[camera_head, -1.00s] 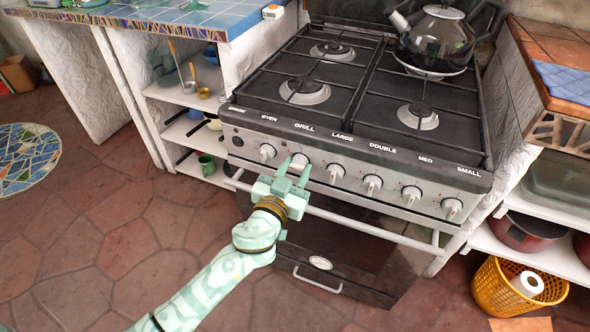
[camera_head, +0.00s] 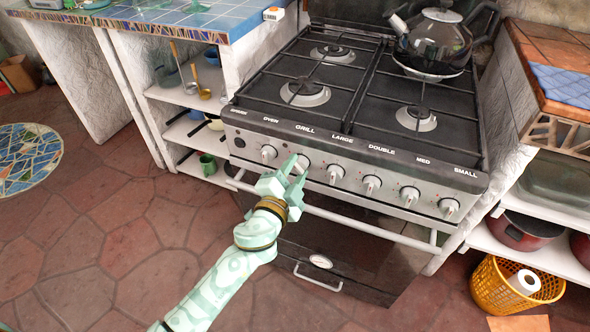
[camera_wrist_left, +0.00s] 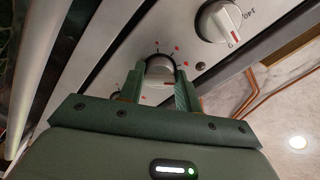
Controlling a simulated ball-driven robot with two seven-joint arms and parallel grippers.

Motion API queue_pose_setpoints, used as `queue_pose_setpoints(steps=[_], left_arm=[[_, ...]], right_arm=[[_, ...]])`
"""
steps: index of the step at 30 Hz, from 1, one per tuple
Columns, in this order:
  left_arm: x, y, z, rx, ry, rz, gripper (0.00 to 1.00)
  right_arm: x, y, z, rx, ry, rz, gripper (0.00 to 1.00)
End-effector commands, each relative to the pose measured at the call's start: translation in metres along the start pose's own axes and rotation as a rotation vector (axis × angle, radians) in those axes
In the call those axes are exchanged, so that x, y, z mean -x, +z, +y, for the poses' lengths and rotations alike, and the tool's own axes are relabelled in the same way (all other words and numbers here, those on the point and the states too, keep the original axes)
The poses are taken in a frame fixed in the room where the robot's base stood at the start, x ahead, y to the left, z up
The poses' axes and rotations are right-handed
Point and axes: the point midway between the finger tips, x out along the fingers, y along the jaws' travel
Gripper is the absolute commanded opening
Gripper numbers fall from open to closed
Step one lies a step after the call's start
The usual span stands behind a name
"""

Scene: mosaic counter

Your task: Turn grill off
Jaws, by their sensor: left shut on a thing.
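The grill knob (camera_head: 303,163) is a white dial under the GRILL label on the stove's front panel (camera_head: 350,160). My left gripper (camera_head: 294,170) is at this knob, with its pale green fingers on either side. In the left wrist view the grill knob (camera_wrist_left: 159,72) sits between the two fingers, which are shut on it. Red marks show on the panel around it, and a red line shows low on the knob. The fingers hide part of the knob in the head view. My right gripper is not in view.
The oven knob (camera_head: 268,153) is close to the left and the large-burner knob (camera_head: 335,173) close to the right. The oven handle rail (camera_head: 345,220) runs below the knobs. A kettle (camera_head: 440,40) stands on the back right burner.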

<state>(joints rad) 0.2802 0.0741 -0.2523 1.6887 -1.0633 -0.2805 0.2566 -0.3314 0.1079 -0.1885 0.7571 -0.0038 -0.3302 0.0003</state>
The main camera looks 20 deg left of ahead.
Motion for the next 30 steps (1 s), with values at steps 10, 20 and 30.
queue_pose_setpoints(steps=[10, 20, 30], left_arm=[[0.0004, -0.0002, 0.0002, -0.325, 0.003, 0.000, 0.11], [0.0004, -0.0006, 0.0002, -0.586, 0.003, 0.001, 0.11], [0.0005, -0.0002, 0.0006, -0.727, 0.004, 0.002, 0.11]], right_arm=[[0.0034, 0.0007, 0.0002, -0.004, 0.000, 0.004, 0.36], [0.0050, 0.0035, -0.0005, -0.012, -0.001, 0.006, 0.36], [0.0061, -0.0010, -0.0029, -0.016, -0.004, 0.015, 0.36]])
